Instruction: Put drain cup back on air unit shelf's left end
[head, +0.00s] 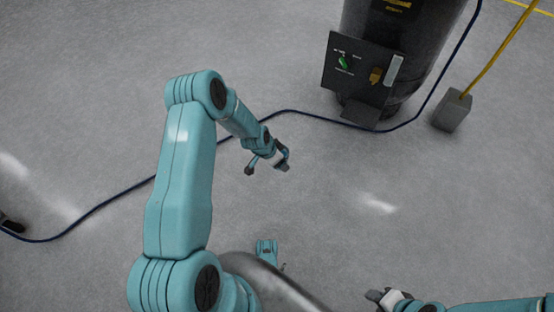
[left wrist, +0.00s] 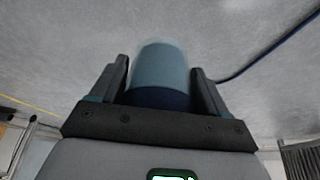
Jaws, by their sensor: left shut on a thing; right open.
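The drain cup (left wrist: 160,72) shows in the left wrist view as a smooth blue-grey cylinder with a darker blue band at its near end. It sits between the two dark fingers of my left gripper (left wrist: 162,88), which is shut on it. In the head view my left gripper (head: 281,158) hangs over open floor near the middle; the cup is too small or hidden to make out there. My right gripper (head: 381,298) is open and looks empty at the bottom edge. I cannot identify the air unit shelf in either view.
A dark cylindrical machine (head: 425,60) with a control panel (head: 357,68) stands at the upper right. A dark blue hose (head: 110,197) crosses the floor. A grey block (head: 452,111) with a yellow pole (head: 500,52) stands right of the machine.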

